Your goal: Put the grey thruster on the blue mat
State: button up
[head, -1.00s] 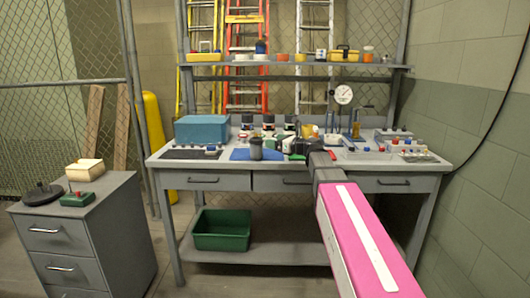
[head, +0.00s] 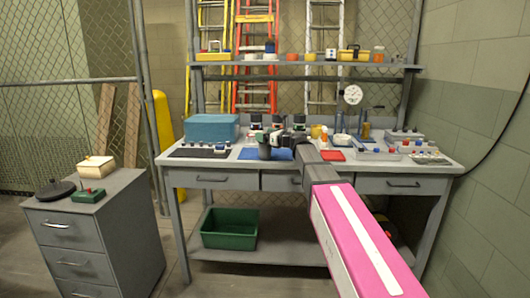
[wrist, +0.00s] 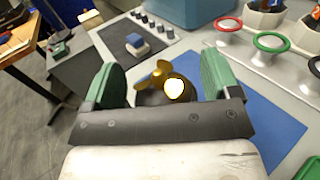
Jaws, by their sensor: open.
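The grey thruster (head: 264,153) stands upright at the blue mat (head: 284,154) on the workbench. In the wrist view its dark body and brass propeller (wrist: 157,79) show between my green fingers. My gripper (wrist: 165,82) is open, with one finger on each side of the thruster; I cannot tell whether they touch it. The blue mat (wrist: 265,130) lies to the right of the thruster in the wrist view. The thruster's foot is hidden there, so I cannot tell how much of it rests on the mat.
A blue box (head: 211,127) and a dark mat (head: 199,152) are on the left.

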jog(key=shift+a, duration=0.15)
grip_shut()
